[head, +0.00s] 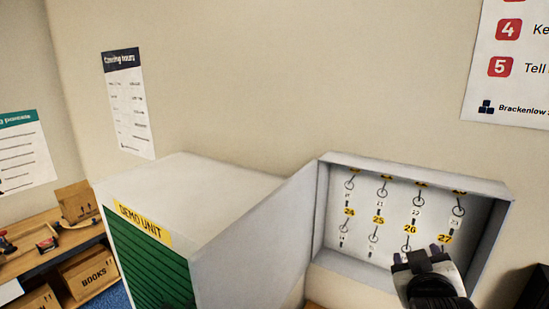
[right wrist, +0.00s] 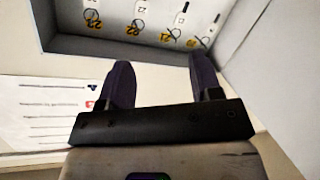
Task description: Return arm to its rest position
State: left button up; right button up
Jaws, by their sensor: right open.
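My right gripper (head: 420,252) is in front of the lower right part of the open key cabinet (head: 411,168) in the head view. In the right wrist view its two dark purple fingers (right wrist: 160,68) stand apart with nothing between them, so it is open and empty. They point toward the cabinet, where tagged keys hang. I cannot tell the exact gap to the cabinet. My left gripper is not in view.
Several keys on rings (head: 380,215) hang by yellow number labels inside the cabinet. Its grey door (head: 255,245) stands open to the left, by the DEMO UNIT (head: 150,260) with its green shutter. A wooden shelf (head: 50,250) with cartons is at far left.

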jog(key=s+a+f+g+y+p, duration=0.1)
jog(key=s+a+f+g+y, duration=0.15)
jog(key=s+f, duration=0.5)
jog(key=s+a+f+g+y+p, duration=0.1)
jog(key=s+a+f+y, duration=0.3)
jog(key=f, duration=0.7)
jog(key=s+f+g+p, duration=0.1)
jog(key=s+f+g, duration=0.3)
jog(key=s+f, duration=0.5)
jog(key=s+d+f+g+p, duration=0.1)
jog(key=s+f+g, duration=0.2)
jog(key=s+f, duration=0.6)
jog(key=s+h, duration=0.1)
jog(key=s, duration=0.5)
jog(key=shift+s+d+f+g, duration=0.2)
jog(key=shift+s+f+g, duration=0.05)
jog(key=shift+s+g, duration=0.15)
